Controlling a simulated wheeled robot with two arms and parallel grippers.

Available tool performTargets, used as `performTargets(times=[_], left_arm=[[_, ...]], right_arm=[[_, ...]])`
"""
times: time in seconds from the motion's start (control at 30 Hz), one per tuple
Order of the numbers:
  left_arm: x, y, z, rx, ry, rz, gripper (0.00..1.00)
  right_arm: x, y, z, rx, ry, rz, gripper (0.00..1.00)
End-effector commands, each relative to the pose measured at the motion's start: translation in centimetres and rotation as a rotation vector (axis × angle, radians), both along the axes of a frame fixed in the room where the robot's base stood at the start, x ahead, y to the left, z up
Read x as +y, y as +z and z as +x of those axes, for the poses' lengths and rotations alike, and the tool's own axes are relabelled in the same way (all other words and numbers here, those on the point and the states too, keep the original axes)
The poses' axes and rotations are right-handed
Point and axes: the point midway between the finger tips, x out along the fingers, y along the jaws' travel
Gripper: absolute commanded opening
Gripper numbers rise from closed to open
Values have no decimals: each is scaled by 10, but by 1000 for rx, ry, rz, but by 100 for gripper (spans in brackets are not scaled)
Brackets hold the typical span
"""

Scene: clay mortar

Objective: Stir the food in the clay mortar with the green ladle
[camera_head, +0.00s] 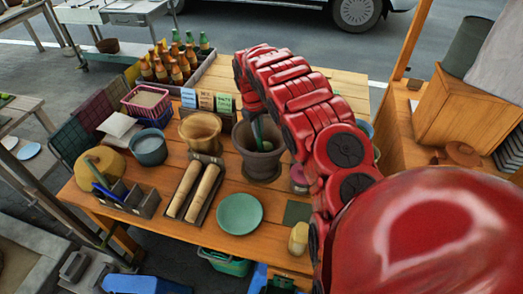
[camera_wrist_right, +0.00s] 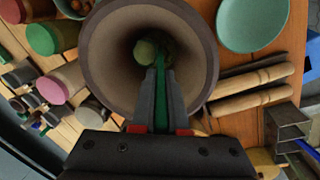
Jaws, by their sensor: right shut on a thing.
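The clay mortar (camera_head: 262,168) stands upright on the wooden table, dark and wide-mouthed. In the right wrist view its rim (camera_wrist_right: 207,55) fills the middle. The green ladle (camera_head: 257,132) stands in the mortar, its lower end inside. In the right wrist view my right gripper (camera_wrist_right: 159,76) is shut on the ladle's green handle (camera_wrist_right: 161,98), with its fingers over the mortar's mouth. A pale green rounded shape (camera_wrist_right: 146,50) lies deep in the mortar; I cannot tell whether it is food or the ladle's bowl. My left gripper is not in view.
A yellow-brown mortar (camera_head: 200,132) stands close to the left. Two wooden pestles lie in a dark tray (camera_head: 193,190). A teal plate (camera_head: 239,214) lies in front. A crate of bottles (camera_head: 205,72) stands behind. Bare wood shows at the table's back right.

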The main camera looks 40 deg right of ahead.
Motion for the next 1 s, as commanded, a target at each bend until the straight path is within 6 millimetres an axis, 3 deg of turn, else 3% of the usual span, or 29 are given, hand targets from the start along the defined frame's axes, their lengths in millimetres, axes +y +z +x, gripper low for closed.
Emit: performTargets(times=[0.03,0.7,1.0], left_arm=[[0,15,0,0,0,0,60],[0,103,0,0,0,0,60],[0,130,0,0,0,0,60]], right_arm=[[0,15,0,0,0,0,0],[0,101,0,1,0,0,0],[0,132,0,0,1,-1,0]])
